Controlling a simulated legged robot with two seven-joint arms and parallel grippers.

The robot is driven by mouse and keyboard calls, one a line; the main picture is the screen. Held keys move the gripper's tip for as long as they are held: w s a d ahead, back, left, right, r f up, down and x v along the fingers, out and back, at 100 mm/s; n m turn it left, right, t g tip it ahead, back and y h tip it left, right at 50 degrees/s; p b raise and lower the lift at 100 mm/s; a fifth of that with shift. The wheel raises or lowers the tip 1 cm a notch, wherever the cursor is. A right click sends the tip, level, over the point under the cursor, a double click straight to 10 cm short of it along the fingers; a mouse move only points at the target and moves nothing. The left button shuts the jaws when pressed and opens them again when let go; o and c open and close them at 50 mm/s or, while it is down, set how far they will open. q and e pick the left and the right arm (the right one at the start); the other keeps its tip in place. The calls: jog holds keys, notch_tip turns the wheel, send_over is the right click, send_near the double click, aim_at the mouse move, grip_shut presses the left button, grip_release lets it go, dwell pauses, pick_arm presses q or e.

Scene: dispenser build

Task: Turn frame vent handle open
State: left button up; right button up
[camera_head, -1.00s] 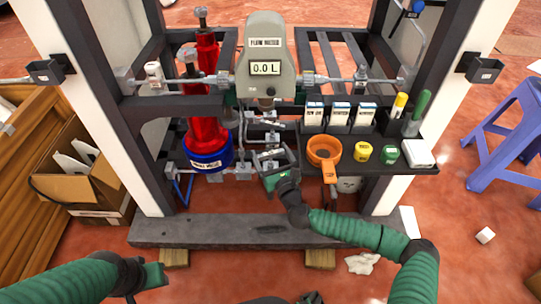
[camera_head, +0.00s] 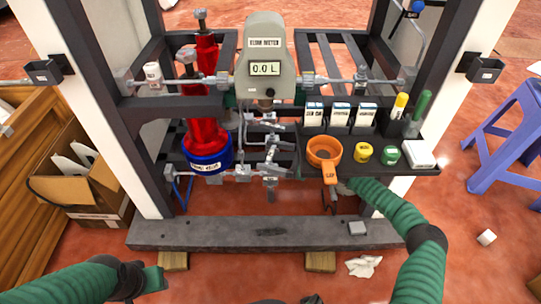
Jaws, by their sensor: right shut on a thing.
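My right arm in its green sleeve reaches in from the right, its hand under the front of the black shelf.
The black shelf (camera_head: 425,169) holds an orange funnel (camera_head: 323,150), yellow and green cups and small boxes. A flow meter (camera_head: 265,60) reads 0.0 L. Pipes and valves (camera_head: 270,172) stand left of my right gripper.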

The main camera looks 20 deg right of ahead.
jog(key=shift+w+n+g+y+b, duration=0.1)
jog(key=shift+n+g+y+b, duration=0.15)
jog(key=shift+n+g+y, duration=0.55)
jog(key=shift+n+g+y+b, duration=0.25)
jog(key=shift+n+g, duration=0.55)
jog(key=shift+g, duration=1)
jog(key=shift+f, duration=0.1)
jog(key=o, duration=1.2)
jog(key=shift+c, duration=0.2)
jog(key=r+p, duration=0.4)
jog(key=p, duration=0.1)
jog(key=shift+s+r, duration=0.2)
jog(key=shift+r, duration=0.1)
jog(key=s+a+p, duration=0.4)
jog(key=s+p, duration=0.7)
jog(key=s, duration=0.4)
jog(key=shift+a+p, duration=0.15)
jog(key=shift+p, duration=0.2)
